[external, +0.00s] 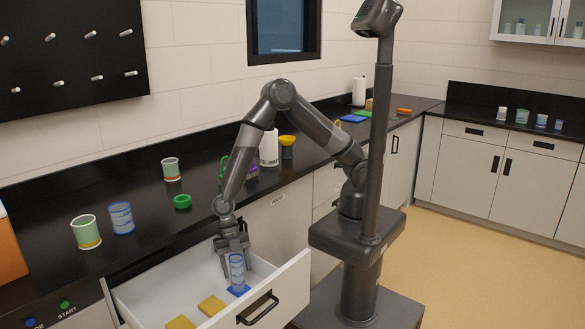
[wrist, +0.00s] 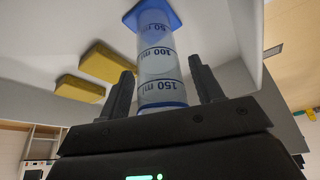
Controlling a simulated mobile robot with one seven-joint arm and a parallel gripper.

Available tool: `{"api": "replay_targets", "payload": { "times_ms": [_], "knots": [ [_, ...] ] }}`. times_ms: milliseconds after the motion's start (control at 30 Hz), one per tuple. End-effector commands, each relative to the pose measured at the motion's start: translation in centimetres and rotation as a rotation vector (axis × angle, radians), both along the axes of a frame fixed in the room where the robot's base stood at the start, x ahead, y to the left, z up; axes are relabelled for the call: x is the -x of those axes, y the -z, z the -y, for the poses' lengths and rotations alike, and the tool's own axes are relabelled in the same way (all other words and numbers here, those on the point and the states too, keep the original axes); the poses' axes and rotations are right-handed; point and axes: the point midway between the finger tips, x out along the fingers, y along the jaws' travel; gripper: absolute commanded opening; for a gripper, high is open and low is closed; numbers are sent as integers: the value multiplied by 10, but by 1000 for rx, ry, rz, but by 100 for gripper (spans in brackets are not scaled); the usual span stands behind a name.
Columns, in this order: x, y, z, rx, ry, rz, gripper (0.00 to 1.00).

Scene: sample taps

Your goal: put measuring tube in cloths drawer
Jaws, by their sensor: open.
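The measuring tube (external: 237,270) is clear with blue markings and a blue foot. It stands upright in the open drawer (external: 293,284), apparently on the drawer floor near its front right part. My gripper (external: 235,256) is inside the drawer, open, at the top of the tube. In the wrist view the tube (wrist: 158,55) lies between the two spread fingers, with visible gaps on both sides. Its blue foot (wrist: 140,16) is at the far end. Two yellow block-like cloths (external: 211,305) lie in the drawer left of the tube; they also show in the wrist view (wrist: 112,62).
On the black counter stand a green-and-yellow cup (external: 86,232), a blue cup (external: 122,217), another cup (external: 171,169) and a green ring-shaped thing (external: 182,201). A white bottle (external: 269,149) stands behind my arm. The drawer walls surround my gripper closely.

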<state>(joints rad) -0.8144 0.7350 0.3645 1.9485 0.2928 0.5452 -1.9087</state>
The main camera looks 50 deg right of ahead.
Motion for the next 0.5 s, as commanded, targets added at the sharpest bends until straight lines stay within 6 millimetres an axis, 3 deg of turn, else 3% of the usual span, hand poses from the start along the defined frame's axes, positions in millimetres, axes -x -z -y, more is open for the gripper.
{"api": "replay_targets", "payload": {
  "times_ms": [200, 500],
  "knots": [
    [-13, -31, 4, -5, 2, 3, 60],
    [-12, -85, 4, -3, 0, 2, 60]
  ]
}}
